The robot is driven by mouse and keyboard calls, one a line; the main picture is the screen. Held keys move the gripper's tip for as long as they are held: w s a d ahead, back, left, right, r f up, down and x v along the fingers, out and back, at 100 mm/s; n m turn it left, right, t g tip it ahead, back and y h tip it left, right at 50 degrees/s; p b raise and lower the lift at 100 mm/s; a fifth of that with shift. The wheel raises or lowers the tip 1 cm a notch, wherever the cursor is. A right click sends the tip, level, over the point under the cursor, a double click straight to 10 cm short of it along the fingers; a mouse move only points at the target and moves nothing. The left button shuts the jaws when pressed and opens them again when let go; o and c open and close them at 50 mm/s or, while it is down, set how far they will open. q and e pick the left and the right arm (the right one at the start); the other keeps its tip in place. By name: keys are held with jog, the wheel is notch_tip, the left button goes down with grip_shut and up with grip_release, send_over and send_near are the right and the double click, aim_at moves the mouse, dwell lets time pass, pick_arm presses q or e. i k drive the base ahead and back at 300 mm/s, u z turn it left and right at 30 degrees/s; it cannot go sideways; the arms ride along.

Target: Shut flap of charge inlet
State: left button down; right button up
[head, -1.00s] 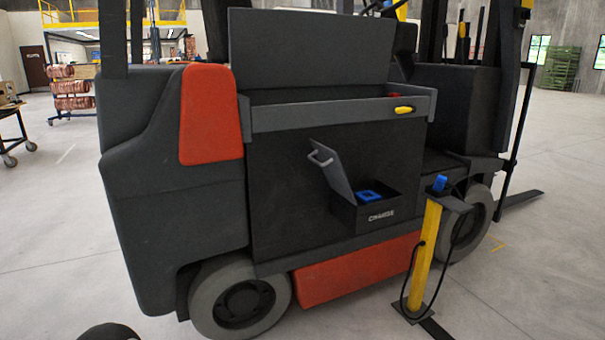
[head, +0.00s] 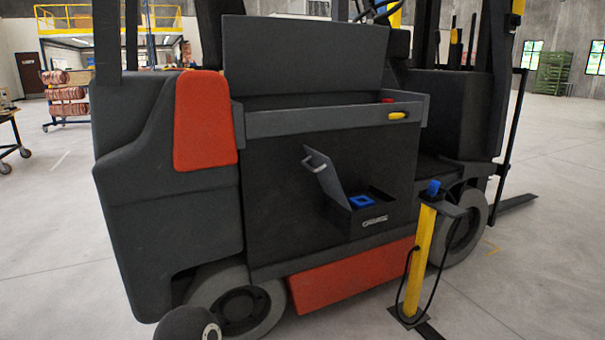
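The charge inlet (head: 374,221) is a dark box with pale lettering on the side of a forklift. A blue socket (head: 361,202) shows inside it. Its grey flap (head: 331,184) stands open, tilted up and to the left, with a pale handle (head: 313,161) near its upper edge. Neither of my grippers shows in the head view. A dark rounded part at the bottom edge seems to be part of my own arm.
A yellow charger post (head: 420,262) with a blue plug (head: 433,187) and a hanging black cable stands on the floor right of the inlet. The forklift's rear wheel (head: 238,303) is at lower left. Open floor (head: 520,280) lies to the right.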

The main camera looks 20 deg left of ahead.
aim_at(323, 168)
jog(key=z, duration=0.1)
jog(key=i, duration=1)
jog(key=u, duration=0.1)
